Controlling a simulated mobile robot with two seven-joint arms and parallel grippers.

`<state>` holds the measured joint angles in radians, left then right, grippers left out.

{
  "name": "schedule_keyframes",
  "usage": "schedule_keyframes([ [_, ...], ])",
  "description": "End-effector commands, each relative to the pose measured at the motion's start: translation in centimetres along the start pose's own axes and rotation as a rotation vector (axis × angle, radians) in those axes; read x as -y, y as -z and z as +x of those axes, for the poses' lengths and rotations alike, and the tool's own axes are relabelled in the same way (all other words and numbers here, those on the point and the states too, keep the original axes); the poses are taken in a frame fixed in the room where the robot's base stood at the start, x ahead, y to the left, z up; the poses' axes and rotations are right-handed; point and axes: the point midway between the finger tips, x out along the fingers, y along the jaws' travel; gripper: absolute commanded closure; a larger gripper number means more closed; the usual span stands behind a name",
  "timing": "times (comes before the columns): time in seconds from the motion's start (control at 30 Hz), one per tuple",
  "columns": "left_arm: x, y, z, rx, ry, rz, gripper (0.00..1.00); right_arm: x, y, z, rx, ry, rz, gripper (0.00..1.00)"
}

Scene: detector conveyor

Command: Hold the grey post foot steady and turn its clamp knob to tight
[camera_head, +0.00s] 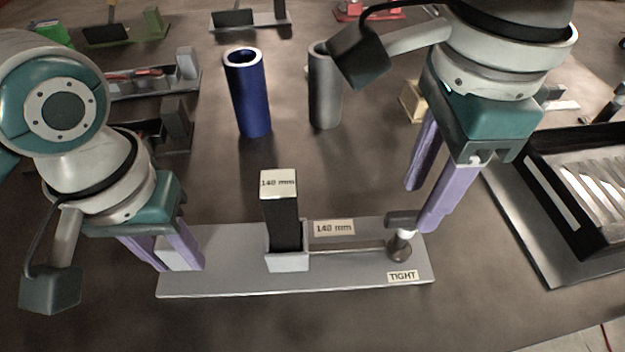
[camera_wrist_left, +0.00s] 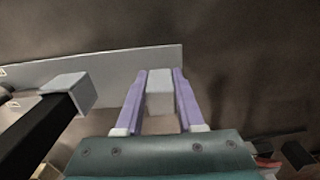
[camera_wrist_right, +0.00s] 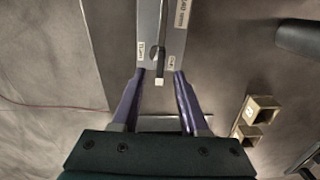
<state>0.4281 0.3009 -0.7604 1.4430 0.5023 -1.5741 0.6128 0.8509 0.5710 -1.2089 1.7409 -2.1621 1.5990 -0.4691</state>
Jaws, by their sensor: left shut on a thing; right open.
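The grey post foot (camera_head: 225,275) is a flat plate on the table. It holds an upright black post (camera_head: 285,228) in a light socket. Its clamp knob (camera_head: 399,248) stands near the plate's right end, behind the TIGHT label (camera_head: 403,276). My left gripper (camera_head: 175,262) is shut on the light grey block at the plate's left end, which shows between the fingers in the left wrist view (camera_wrist_left: 159,92). My right gripper (camera_head: 422,208) is open by the knob. In the right wrist view the knob's pale-tipped dark lever (camera_wrist_right: 159,68) lies between the fingertips; contact cannot be told.
A blue tube (camera_head: 249,95) and a grey tube (camera_head: 324,95) stand behind the plate. A black tray with pale slats (camera_head: 565,225) is at the right. Other fixtures line the back and left. The table in front of the plate is clear.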

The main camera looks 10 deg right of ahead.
Motion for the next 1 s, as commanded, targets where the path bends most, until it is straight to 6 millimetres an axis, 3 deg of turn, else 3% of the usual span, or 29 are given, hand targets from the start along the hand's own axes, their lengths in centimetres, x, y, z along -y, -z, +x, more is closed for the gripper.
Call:
schedule_keyframes([
  [0.2, 0.0, 0.0, -0.1, -0.001, -0.001, 0.001, 1.0, 0.0, 0.0, 2.6, 0.0, -0.001, -0.001, 0.56],
  [0.53, 0.0, 0.0, -0.1, -0.001, -0.001, 0.001, 1.0, 0.0, 0.0, 3.0, 0.0, 0.001, -0.002, 0.56],
  [0.93, 0.0, 0.0, -0.1, -0.001, -0.001, 0.001, 1.0, 0.0, 0.0, 3.0, 0.0, 0.001, -0.002, 1.0],
  [1.0, 0.0, 0.0, -0.1, -0.001, -0.001, 0.001, 1.0, 0.0, 0.0, 3.0, 0.0, 0.001, -0.002, 1.0],
])
